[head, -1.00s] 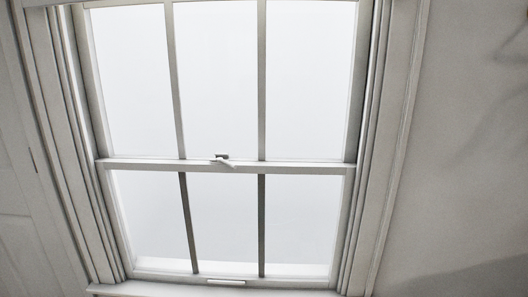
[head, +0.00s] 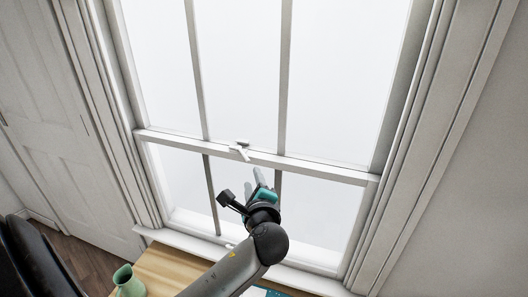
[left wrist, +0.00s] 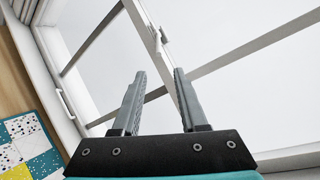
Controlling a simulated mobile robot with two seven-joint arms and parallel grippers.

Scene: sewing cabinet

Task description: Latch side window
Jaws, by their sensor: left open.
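The sash window (head: 330,172) has a white meeting rail with a small white latch (head: 240,150) at its middle. The latch's lever points down and to the left in the head view. In the left wrist view the latch (left wrist: 158,40) shows beyond the fingers, at the upper middle. My left gripper (head: 254,182) is raised in front of the lower sash, just below the latch and apart from it. Its two grey fingers (left wrist: 158,85) are parted with nothing between them. My right gripper does not show.
A wooden cabinet top (head: 165,268) lies below the sill with a green pitcher (head: 128,282) on it. A patterned quilt piece (left wrist: 28,140) lies at left in the wrist view. A dark chair (head: 35,262) stands at the lower left. A sash lift handle (left wrist: 65,103) is on the bottom rail.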

